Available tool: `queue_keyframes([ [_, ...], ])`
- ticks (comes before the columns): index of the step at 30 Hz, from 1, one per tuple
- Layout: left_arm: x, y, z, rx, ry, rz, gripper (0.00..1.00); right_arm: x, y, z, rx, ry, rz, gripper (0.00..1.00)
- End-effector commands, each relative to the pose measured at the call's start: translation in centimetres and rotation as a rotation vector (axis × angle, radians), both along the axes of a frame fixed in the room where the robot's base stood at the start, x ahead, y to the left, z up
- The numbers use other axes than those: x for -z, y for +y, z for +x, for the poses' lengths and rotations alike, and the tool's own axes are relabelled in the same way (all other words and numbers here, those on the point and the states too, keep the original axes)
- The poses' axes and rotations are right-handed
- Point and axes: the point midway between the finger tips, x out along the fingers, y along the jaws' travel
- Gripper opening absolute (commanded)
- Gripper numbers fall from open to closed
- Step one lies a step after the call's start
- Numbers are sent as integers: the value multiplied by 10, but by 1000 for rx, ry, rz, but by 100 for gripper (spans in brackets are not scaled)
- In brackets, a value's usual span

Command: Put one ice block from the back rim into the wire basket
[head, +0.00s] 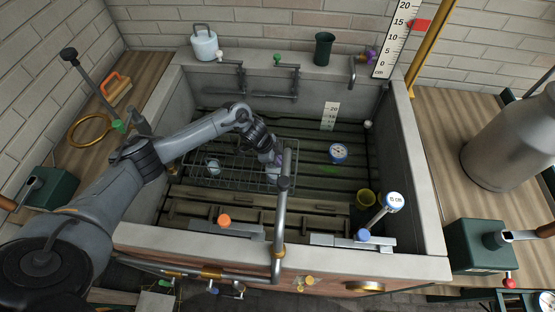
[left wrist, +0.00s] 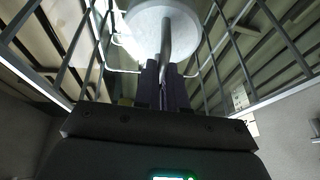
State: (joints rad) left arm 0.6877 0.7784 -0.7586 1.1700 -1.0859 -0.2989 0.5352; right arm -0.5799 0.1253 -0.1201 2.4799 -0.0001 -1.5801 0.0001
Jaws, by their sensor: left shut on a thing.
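A pale ice block (head: 204,46) with a grey handle stands on the back rim of the basin, at the left. The wire basket (head: 215,182) sits inside the basin, and its bars (left wrist: 85,45) show in the left wrist view. My left gripper (head: 274,160) is over the basket's right part. In the left wrist view, my left gripper (left wrist: 165,78) is shut on the grey handle of a pale round-topped block (left wrist: 160,25), which looks like an ice block, with basket bars around it. My right gripper is not in view.
A grey pipe (head: 281,215) rises at the front, close to my left gripper. A dark green cup (head: 323,49) and several taps stand along the back rim. A small pale thing (head: 213,166) is at the basket's left.

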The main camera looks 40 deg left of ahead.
Motion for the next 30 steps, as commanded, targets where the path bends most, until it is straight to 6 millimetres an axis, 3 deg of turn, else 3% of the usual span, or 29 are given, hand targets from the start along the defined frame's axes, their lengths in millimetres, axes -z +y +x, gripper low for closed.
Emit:
queue_keyframes([
  [6,0,0,0,0,0,0,0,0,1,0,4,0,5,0],
  [7,0,0,0,0,0,0,13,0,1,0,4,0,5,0],
  [12,0,0,0,0,0,0,39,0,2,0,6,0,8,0],
  [18,0,0,0,0,0,0,40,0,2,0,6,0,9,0],
  [24,1,0,-1,1,3,1,69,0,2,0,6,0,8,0],
  [30,0,0,0,0,1,0,70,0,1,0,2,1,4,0],
])
